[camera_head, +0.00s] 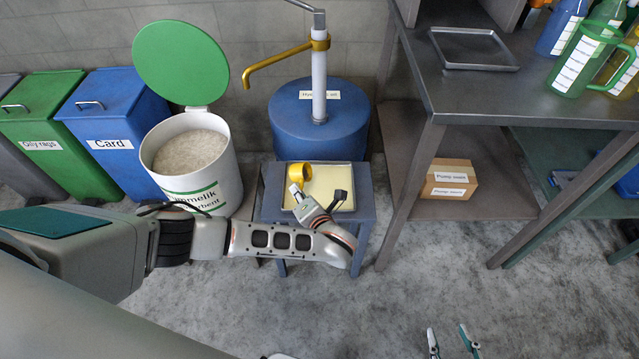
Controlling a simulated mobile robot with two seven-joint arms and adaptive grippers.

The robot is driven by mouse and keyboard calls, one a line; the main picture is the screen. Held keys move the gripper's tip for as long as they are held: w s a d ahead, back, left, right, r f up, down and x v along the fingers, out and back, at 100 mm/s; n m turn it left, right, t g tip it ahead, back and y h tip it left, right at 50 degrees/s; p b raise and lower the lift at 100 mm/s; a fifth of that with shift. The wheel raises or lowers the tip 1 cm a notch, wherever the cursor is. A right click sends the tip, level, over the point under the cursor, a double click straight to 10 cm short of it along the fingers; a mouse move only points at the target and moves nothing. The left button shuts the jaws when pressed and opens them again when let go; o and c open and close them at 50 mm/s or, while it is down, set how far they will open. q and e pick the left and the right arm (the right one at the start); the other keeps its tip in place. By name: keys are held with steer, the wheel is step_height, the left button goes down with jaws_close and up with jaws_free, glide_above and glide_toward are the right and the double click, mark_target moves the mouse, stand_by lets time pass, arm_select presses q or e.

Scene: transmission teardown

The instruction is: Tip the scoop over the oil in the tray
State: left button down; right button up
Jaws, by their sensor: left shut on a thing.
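The tray (352,208) sits on a small blue-grey stand and holds a pale yellow layer of oil (345,178). The yellow scoop (303,186) is over the left part of the tray. My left gripper (306,193) reaches in over the tray's front edge and is shut on the scoop; its fingers are small and partly hidden here. I cannot tell whether anything is in the scoop or how far it is tilted. My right gripper (451,342) shows at the bottom edge, over the floor, with its two fingertips apart and nothing between them.
An absorbent tub (216,178) with its green lid (180,62) raised stands left of the tray. A blue drum (290,128) with a yellow-spouted pump (270,66) stands behind it. A metal workbench (470,85) is at right. The floor in front is clear.

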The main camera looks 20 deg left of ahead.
arm_select(q)
steer(key=shift+d+y+b, duration=0.1)
steer(key=shift+y+b, duration=0.2)
steer(key=shift+b, duration=0.05)
steer(key=shift+d+m+b, duration=0.1)
steer(key=shift+m+b, duration=0.2)
steer(key=shift+m, duration=0.1)
steer(key=shift+d+t+y+b, duration=0.3)
steer(key=shift+d+y+b, duration=0.1)
steer(key=shift+y, duration=0.1)
steer(key=shift+d+m, duration=0.1)
steer(key=shift+m, duration=0.2)
steer(key=shift+d+y+b, duration=0.2)
steer(key=shift+y+b, duration=0.1)
steer(key=shift+b, duration=0.15)
